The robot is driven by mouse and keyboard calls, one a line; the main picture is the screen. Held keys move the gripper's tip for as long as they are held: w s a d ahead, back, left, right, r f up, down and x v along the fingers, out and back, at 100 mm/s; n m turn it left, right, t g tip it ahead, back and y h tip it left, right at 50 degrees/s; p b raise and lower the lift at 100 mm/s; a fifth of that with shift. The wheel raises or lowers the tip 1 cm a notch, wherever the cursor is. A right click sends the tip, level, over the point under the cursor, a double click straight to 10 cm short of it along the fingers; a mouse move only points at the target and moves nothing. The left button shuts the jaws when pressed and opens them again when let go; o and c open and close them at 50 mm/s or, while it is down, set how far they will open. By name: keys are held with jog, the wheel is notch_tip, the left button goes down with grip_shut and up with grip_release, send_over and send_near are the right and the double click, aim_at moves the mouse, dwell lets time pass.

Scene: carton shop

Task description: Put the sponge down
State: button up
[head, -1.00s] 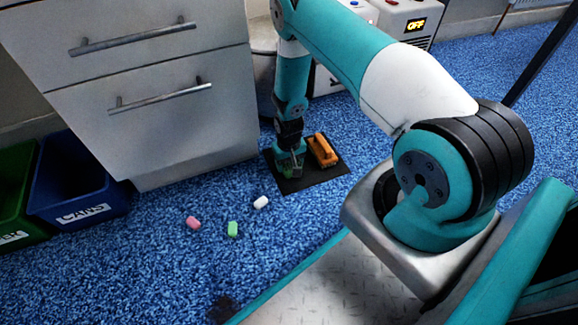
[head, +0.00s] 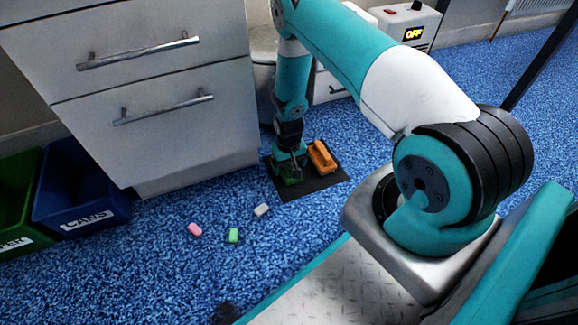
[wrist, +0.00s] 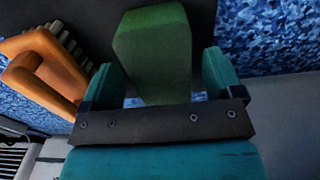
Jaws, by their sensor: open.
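The green sponge (wrist: 152,48) rests on the dark mat (wrist: 85,18) in the wrist view. My gripper (wrist: 160,62) is open, with one teal finger on each side of the sponge. A gap shows between the sponge and the right finger; the left finger is very close to it, and I cannot tell whether they touch. In the head view my gripper (head: 289,165) is low over the left part of the mat (head: 309,187). A little of the green sponge (head: 291,181) shows beneath the fingers; the rest is hidden.
An orange-handled brush (head: 322,157) lies on the mat beside my gripper. Pink (head: 195,230), green (head: 234,236) and white (head: 262,210) small pieces lie on the blue carpet.

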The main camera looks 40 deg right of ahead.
aim_at(289, 165)
notch_tip(289, 165, up, 9)
jog(key=p, duration=0.4)
jog(key=shift+r, duration=0.1)
